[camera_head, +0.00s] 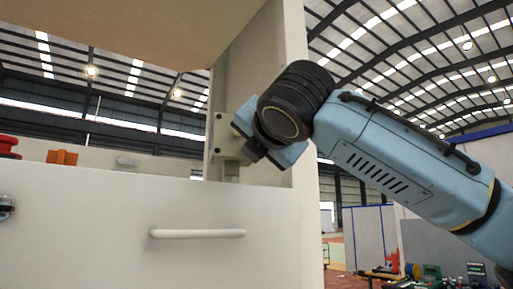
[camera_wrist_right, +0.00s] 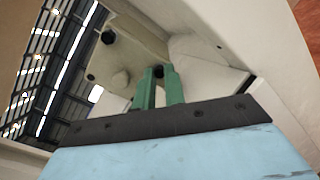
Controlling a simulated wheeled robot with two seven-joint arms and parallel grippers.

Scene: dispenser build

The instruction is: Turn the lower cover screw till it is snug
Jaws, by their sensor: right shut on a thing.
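My right gripper (camera_wrist_right: 159,84) has two green fingers, close together, with their tips against a pale cover (camera_wrist_right: 140,45) in the wrist view. A small dark round head, seemingly the lower cover screw (camera_wrist_right: 158,72), shows between the fingertips; the fingers are shut on it and hide most of it. Another dark round head (camera_wrist_right: 108,37) stands out on the cover, farther up and left. In the head view my right arm reaches in from the right, and its wrist hides the fingers and the screw. A beige block (camera_head: 222,138) shows beside the wrist. My left gripper is out of view.
A white panel with a pale bar handle (camera_head: 197,233) fills the lower left of the head view. A tall pale post (camera_head: 297,60) stands behind my wrist. Open hall lies at right.

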